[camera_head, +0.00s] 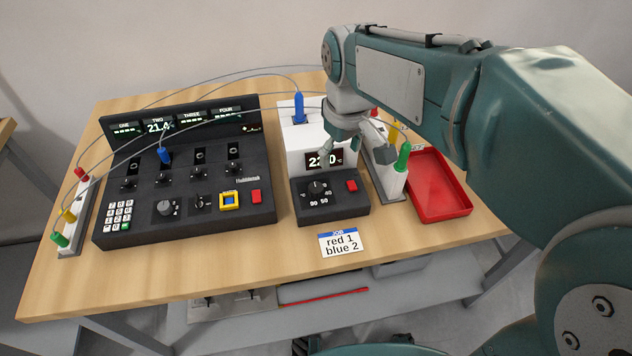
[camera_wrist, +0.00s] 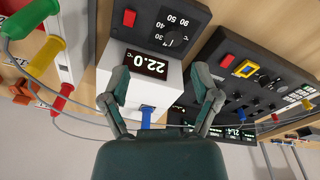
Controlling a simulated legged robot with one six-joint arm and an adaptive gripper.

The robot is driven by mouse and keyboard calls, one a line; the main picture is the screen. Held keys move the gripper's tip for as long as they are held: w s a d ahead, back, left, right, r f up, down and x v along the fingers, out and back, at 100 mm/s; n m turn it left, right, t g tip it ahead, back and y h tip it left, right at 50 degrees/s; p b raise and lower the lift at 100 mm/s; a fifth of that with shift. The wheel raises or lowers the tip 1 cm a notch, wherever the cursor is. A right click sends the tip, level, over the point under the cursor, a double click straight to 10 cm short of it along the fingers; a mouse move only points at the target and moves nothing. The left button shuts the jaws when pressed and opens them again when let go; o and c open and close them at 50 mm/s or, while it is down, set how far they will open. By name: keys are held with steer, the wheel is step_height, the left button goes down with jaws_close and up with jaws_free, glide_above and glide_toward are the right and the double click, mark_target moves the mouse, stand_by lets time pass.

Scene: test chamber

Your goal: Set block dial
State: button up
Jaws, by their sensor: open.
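The block dial (camera_head: 318,188) is a round black knob on the sloped front of the black-and-white heating block (camera_head: 333,206). Numbers such as 40, 50 and 90 ring it. The block's display (camera_head: 324,159) reads 22.0 °C. In the upside-down wrist view, the dial (camera_wrist: 171,38) is near the top, and the display (camera_wrist: 144,63) is below it. My gripper (camera_head: 340,141) is above the block, behind the dial and apart from it. In the wrist view my gripper (camera_wrist: 161,76) has its two fingers spread, with nothing between them.
A blue probe (camera_head: 299,107) stands in the block's white top, its cable looping left. A red button (camera_head: 351,186) sits beside the dial. The black console (camera_head: 185,185) is left, a plug rack (camera_head: 392,180) and red tray (camera_head: 440,190) right. A job card (camera_head: 340,243) lies in front.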

steer(key=n+g, duration=0.1)
steer(key=n, duration=0.1)
glide_toward(316, 187)
step_height(316, 187, down, 10)
steer(key=shift+a+r, duration=0.1)
steer(key=shift+a, duration=0.05)
jaws_close()
